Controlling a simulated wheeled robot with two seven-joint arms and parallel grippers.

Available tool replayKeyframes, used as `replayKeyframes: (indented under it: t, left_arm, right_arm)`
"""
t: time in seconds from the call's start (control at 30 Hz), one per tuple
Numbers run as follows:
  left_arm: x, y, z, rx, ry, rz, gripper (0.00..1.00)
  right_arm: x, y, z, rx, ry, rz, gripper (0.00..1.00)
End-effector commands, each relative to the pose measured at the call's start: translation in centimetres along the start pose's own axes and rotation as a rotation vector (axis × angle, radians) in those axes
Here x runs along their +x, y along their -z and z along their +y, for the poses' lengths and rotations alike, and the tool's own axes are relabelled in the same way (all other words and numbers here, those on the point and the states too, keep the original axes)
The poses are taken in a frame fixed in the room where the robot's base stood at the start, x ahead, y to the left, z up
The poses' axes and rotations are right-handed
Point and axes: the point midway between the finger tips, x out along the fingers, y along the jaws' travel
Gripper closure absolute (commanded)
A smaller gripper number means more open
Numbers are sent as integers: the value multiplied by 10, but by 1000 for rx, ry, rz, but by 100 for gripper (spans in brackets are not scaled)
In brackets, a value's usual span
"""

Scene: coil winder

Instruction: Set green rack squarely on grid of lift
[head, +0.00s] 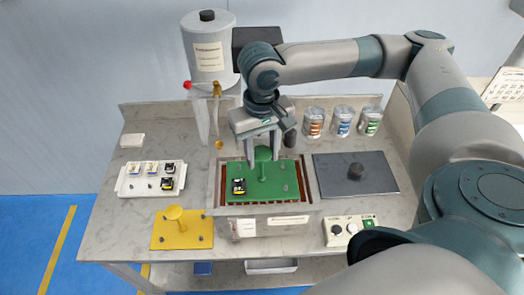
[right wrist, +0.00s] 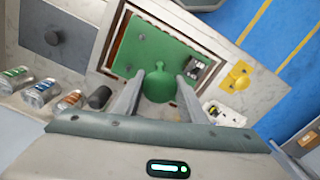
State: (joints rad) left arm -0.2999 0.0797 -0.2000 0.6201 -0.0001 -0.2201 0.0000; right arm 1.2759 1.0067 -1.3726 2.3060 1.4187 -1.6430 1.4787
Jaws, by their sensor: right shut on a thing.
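The green rack (head: 283,192) is a flat plate with pegs and a round-topped green handle (right wrist: 158,84). It is over the opening of the grey tank (head: 268,224) in the bench. Reddish-brown slats of the lift grid (head: 308,182) show at its right and front edges. A small black coil part (head: 238,186) sits at the rack's left end. My right gripper (head: 263,150) is shut on the handle, a finger on each side in the right wrist view (right wrist: 159,80). I cannot tell whether the rack touches the grid. My left gripper is not in view.
A yellow rack (head: 181,236) and a white tray (head: 150,191) of small parts are left of the tank. A dark lid (head: 356,184) lies right, several jars (head: 343,121) behind it. A control box (head: 349,231) is at front right; a grey canister (head: 209,55) stands behind.

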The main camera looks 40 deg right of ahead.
Motion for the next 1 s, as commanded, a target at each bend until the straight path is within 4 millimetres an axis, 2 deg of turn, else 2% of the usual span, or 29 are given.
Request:
replayKeyframes:
  t: [0.33, 0.37, 0.43, 0.77, 1.0]
  left_arm:
    - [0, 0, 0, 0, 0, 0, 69]
    - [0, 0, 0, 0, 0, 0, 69]
    - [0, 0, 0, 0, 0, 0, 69]
    - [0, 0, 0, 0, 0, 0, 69]
    - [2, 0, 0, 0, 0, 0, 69]
  right_arm:
    - [6, 0, 0, 0, 1, 0, 100]
    - [6, 0, 0, 0, 1, 1, 58]
    - [6, 0, 0, 0, 1, 1, 41]
    - [6, 0, 0, 0, 0, 0, 41]
    - [-6, 0, -1, 0, 2, 2, 41]
